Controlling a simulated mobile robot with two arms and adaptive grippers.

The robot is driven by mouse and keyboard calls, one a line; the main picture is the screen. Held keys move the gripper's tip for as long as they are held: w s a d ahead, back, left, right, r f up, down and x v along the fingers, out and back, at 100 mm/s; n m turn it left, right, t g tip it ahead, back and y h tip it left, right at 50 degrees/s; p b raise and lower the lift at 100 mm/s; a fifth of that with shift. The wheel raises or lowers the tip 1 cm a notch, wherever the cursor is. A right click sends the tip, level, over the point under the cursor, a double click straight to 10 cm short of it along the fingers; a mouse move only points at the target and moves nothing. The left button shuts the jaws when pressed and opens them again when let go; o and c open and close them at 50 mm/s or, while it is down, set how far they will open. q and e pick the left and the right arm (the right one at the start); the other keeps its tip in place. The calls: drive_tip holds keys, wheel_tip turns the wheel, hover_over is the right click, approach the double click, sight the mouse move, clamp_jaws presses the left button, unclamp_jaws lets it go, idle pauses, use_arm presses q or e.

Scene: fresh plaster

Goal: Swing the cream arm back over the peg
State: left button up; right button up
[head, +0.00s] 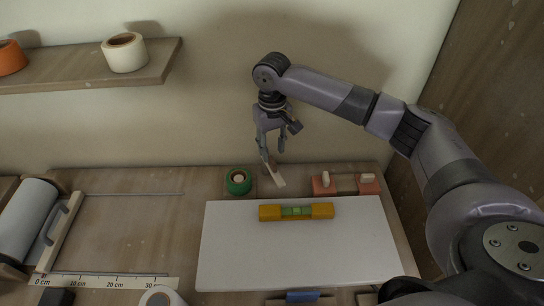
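The cream arm (278,180) is a short pale bar at the back of the table, slanting down to the right. It lies to the right of a green roll (232,187), apart from it. A pale round peg end (239,179) shows in the middle of the green roll. My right gripper (273,157) points down just above the upper end of the cream arm. Its fingers look apart with nothing between them; whether one touches the arm I cannot tell. My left gripper is not in view.
A white board (300,250) with a yellow level (270,212) lies in front. A shelf (80,78) with tape rolls is upper left. A paper roll (25,222) is at the left.

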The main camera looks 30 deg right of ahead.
sight(272, 159)
wheel_tip(272, 159, down, 5)
drive_tip(key=shift+f, duration=0.1)
drive_tip(key=shift+c, duration=0.6)
clamp_jaws()
idle(0.4)
